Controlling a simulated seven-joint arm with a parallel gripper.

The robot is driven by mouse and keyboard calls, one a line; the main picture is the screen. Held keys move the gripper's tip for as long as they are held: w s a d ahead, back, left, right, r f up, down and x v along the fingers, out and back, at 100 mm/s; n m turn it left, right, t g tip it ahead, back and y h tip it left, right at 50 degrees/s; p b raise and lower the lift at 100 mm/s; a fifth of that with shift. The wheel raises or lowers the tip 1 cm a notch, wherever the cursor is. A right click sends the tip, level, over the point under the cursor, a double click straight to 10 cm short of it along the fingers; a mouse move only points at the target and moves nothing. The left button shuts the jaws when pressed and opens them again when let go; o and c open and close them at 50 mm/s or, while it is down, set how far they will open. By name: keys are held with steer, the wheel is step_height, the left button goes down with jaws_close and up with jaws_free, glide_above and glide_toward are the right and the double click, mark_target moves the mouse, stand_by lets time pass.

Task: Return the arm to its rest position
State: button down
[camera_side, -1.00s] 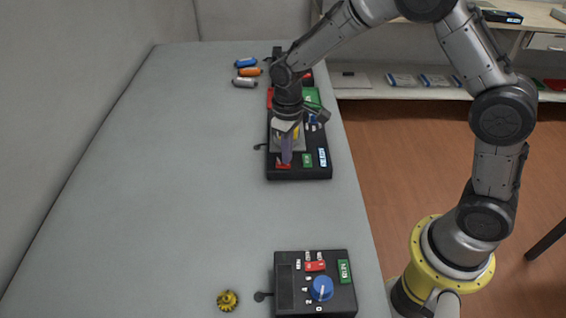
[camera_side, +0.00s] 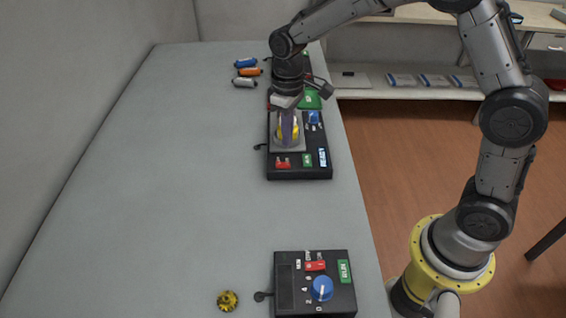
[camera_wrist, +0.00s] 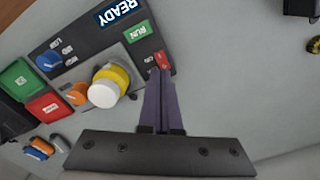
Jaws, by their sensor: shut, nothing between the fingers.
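My gripper (camera_side: 287,138) is over the middle black box (camera_side: 312,169) in the side view, with its purple fingers together and nothing between them. In the wrist view the shut fingertips (camera_wrist: 160,74) point toward a small red switch (camera_wrist: 162,60) beside the green RUN button (camera_wrist: 137,32). A yellow cartridge with a white end (camera_wrist: 108,85) sits on the box beside the fingers. In the side view the fingers partly hide the yellow cartridge (camera_side: 294,131).
Blue (camera_side: 245,62), orange (camera_side: 250,72) and grey (camera_side: 244,82) cartridges lie at the table's far end. A box with a blue dial (camera_side: 321,288) and a yellow knobbed piece (camera_side: 227,301) are at the front. The table's left side is clear.

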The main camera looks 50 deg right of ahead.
steer(key=s+d+r+m+t, duration=0.15)
steer(key=s+r, duration=0.25)
steer(key=r, duration=0.4)
steer(key=s+d+r+n+t, duration=0.1)
steer(key=s+d+r+t, duration=0.1)
steer(key=s+r, duration=0.35)
steer(key=s+d+m+t, duration=0.1)
steer(key=s+m+t, duration=0.1)
steer(key=s, duration=1.3)
steer(key=shift+s+f, duration=0.35)
steer(key=shift+f, duration=0.1)
